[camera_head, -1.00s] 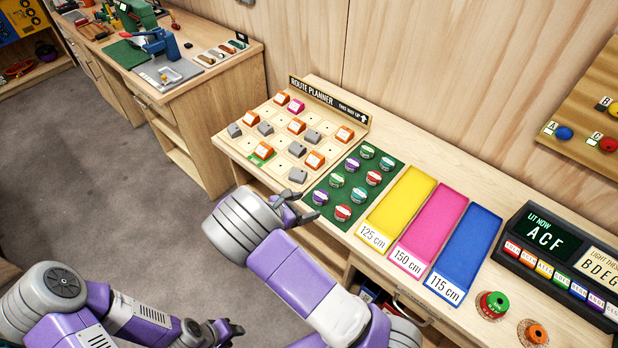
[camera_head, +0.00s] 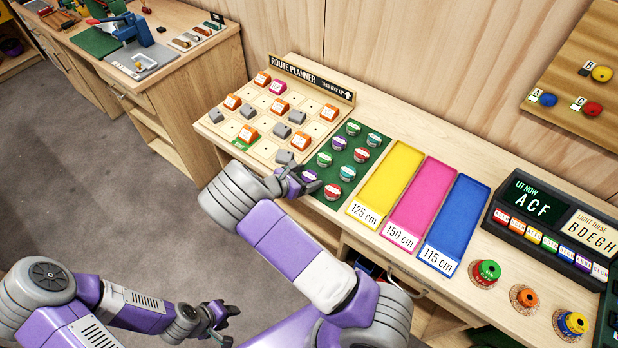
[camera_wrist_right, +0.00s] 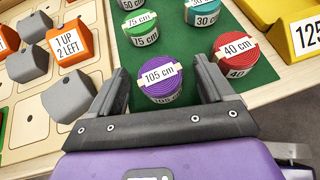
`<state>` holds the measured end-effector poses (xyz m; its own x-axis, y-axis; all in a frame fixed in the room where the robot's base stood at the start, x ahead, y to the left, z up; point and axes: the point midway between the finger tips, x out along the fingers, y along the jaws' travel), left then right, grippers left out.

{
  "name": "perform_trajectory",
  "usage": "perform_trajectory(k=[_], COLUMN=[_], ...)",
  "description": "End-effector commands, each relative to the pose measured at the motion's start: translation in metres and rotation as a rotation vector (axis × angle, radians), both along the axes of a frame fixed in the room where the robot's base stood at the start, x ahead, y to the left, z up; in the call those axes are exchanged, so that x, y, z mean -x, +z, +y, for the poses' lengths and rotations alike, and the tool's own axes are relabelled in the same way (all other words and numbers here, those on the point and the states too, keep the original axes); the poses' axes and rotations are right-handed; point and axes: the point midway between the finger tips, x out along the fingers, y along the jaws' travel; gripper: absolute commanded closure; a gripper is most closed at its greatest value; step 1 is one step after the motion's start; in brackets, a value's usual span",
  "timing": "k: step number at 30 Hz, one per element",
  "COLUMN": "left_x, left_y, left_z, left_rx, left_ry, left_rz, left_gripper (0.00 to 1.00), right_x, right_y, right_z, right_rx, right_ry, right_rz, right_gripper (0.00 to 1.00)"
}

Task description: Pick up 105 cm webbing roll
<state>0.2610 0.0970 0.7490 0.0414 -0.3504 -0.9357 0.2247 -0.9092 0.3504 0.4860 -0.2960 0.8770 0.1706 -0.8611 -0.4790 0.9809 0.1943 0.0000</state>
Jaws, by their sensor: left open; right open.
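The 105 cm webbing roll (camera_wrist_right: 160,82) is purple with a cream label band. In the right wrist view it sits upright on the green mat (camera_wrist_right: 262,72), between the two open fingers of my right gripper (camera_wrist_right: 158,88) and a little ahead of them. No contact shows. In the head view my right gripper (camera_head: 297,184) hangs over the mat's near left corner, and the purple roll (camera_head: 310,176) is partly hidden by it. My left gripper (camera_head: 222,318) is open and empty, low over the floor, away from the table.
A red 40 cm roll (camera_wrist_right: 235,54) sits close right of the purple roll. Green 75 cm (camera_wrist_right: 140,28) and teal 30 cm (camera_wrist_right: 202,12) rolls are behind. The route planner board (camera_head: 262,118) with blocks lies left, and a yellow 125 cm tray (camera_head: 386,188) lies right.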

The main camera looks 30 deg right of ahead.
Motion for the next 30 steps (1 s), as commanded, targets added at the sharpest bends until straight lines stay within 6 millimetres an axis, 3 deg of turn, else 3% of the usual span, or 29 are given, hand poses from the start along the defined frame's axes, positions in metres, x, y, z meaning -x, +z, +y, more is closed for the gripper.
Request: perform_trajectory(k=[2, 12, 22, 30], left_x=[0.000, 0.000, 0.000, 0.000], left_y=[0.000, 0.000, 0.002, 0.012], left_z=[0.000, 0.000, 0.000, 0.000], left_rx=[0.000, 0.000, 0.000, 0.000], left_ry=[0.000, 0.000, 0.000, 0.000], left_rz=[0.000, 0.000, 0.000, 0.000], left_gripper=[0.57, 0.57, 0.57, 0.57], right_x=[0.000, 0.000, -0.001, -0.001], right_y=[0.000, 0.000, 0.009, 0.063], right_z=[0.000, 0.001, 0.001, 0.001], right_rx=[0.000, 0.000, -0.001, -0.004], right_ry=[0.000, 0.000, 0.001, 0.000], right_rz=[0.000, 0.000, -0.002, -0.005], right_gripper=[0.26, 0.79, 0.80, 0.80])
